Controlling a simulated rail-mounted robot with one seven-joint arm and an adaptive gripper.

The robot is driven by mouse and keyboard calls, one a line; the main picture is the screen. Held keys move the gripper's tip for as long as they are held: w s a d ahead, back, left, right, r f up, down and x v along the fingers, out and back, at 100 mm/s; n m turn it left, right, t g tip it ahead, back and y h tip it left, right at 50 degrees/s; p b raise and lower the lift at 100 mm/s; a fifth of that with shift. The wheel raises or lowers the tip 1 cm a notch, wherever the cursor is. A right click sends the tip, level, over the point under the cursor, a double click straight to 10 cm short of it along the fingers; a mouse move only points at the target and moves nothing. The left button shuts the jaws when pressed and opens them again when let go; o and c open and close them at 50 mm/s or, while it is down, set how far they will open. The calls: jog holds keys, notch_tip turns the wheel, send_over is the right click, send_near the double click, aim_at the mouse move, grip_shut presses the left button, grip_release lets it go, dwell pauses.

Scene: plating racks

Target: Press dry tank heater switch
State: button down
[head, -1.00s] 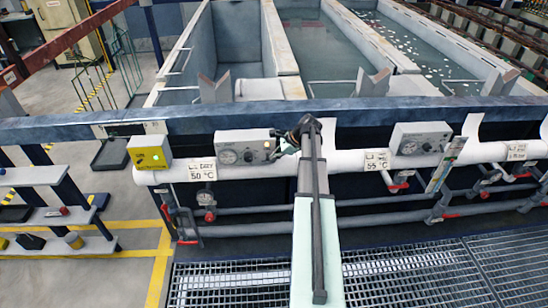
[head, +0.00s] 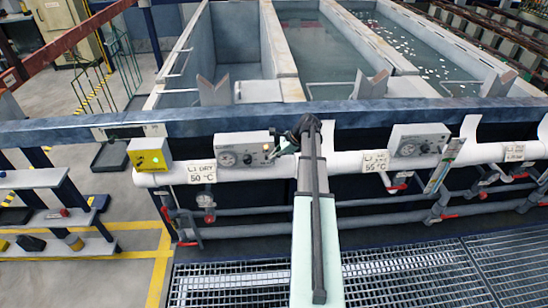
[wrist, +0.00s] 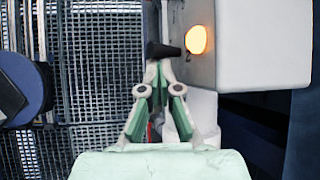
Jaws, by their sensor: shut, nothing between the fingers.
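The dry tank heater box (head: 235,150) is a pale grey box with a round dial, mounted on the white pipe above the tag reading DRY 50 °C (head: 201,173). In the wrist view the heater box (wrist: 265,42) fills the upper right, with a glowing orange lamp (wrist: 196,40) on its face. A black switch knob (wrist: 163,50) sticks out beside the lamp. My gripper (wrist: 157,66) is shut and empty, its fingertips right at the knob; I cannot tell if they press it. In the head view my gripper (head: 277,152) is at the box's right end, partly hidden by my arm.
A yellow box (head: 150,154) sits left on the same pipe. Another grey heater box (head: 418,146) with a 55 °C tag (head: 375,162) stands to the right. Tanks lie behind the blue beam (head: 230,122). Metal grating (head: 420,275) covers the floor in front.

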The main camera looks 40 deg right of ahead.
jog(key=shift+w+a+r, duration=0.1)
jog(key=shift+a+r, duration=0.05)
jog(key=shift+r, duration=0.1)
jog(key=v, duration=1.1)
jog(key=shift+s+d+r, duration=0.2)
jog(key=shift+s+d, duration=0.05)
jog(key=shift+d, duration=0.05)
jog(key=s+a+f+n+g+h+b, duration=0.15)
jog(key=s+a+f+n, duration=0.3)
jog(key=a+f, duration=0.45)
jog(key=s+a+f+n+g, duration=0.3)
jog(key=a+f+n, duration=0.35)
jog(key=f, duration=0.45)
jog(key=s+a+f+n+g+h, duration=0.15)
jog(key=s+a+f+n, duration=0.25)
jog(key=a+f, duration=0.6)
jog(key=s+a+f+n+g+b, duration=0.1)
jog(key=s+a+f+n+g, duration=0.1)
jog(key=s+a+f, duration=0.3)
jog(key=s+a+f+n+g+h+b, duration=0.1)
jog(key=s+a+f+n, duration=0.3)
jog(key=s+a, duration=0.5)
jog(key=s+a+f+n+g+h+b, duration=0.1)
jog(key=s+a+f+n+g, duration=0.2)
jog(key=s, duration=0.9)
jog(key=a+f, duration=0.3)
jog(key=a, duration=0.2)
jog(key=shift+s+f+g, duration=0.15)
jog(key=shift+s+g, duration=0.15)
jog(key=shift+s, duration=0.05)
